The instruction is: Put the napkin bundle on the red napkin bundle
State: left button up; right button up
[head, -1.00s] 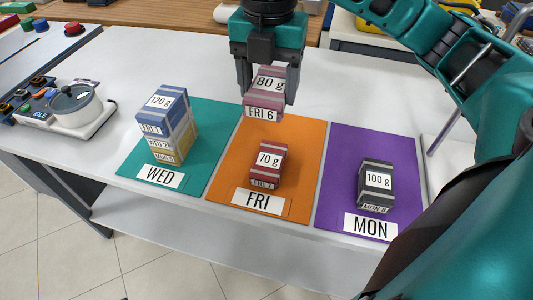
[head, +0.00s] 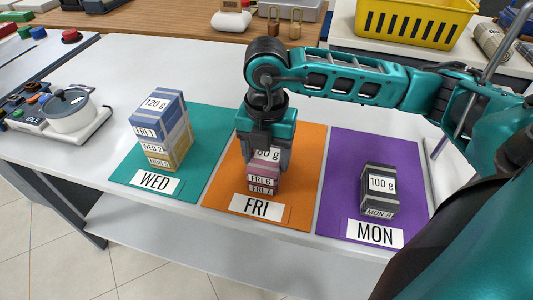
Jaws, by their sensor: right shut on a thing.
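The pink napkin bundle (head: 264,178), marked 80 g and FRI 6, is between the fingers of my right gripper (head: 266,165), which is shut on it. It sits directly above the red napkin bundle (head: 262,189), marked FRI 7, and appears to touch it. The red bundle stands on the orange FRI mat (head: 307,180), and only its lower front strip shows. My left gripper is not in view.
On the teal WED mat (head: 207,135) at left stands a stack with a blue bundle (head: 158,115) on top. A dark grey bundle (head: 379,187) stands on the purple MON mat (head: 345,160). A device with a round lid (head: 68,103) is at far left.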

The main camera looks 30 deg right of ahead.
aim_at(267, 159)
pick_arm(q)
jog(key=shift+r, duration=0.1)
pick_arm(e)
jog(key=shift+r, duration=0.1)
jog(key=o, duration=1.1)
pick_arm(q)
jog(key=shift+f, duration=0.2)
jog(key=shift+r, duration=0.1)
pick_arm(e)
jog(key=shift+r, duration=0.15)
pick_arm(q)
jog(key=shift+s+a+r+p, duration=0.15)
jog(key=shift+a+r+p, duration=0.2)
jog(key=shift+p, duration=0.4)
pick_arm(e)
notch_tip(267, 159, up, 12)
jog(key=shift+f, duration=0.15)
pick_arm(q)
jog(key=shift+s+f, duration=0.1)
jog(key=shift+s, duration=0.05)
pick_arm(e)
jog(key=shift+s, duration=0.1)
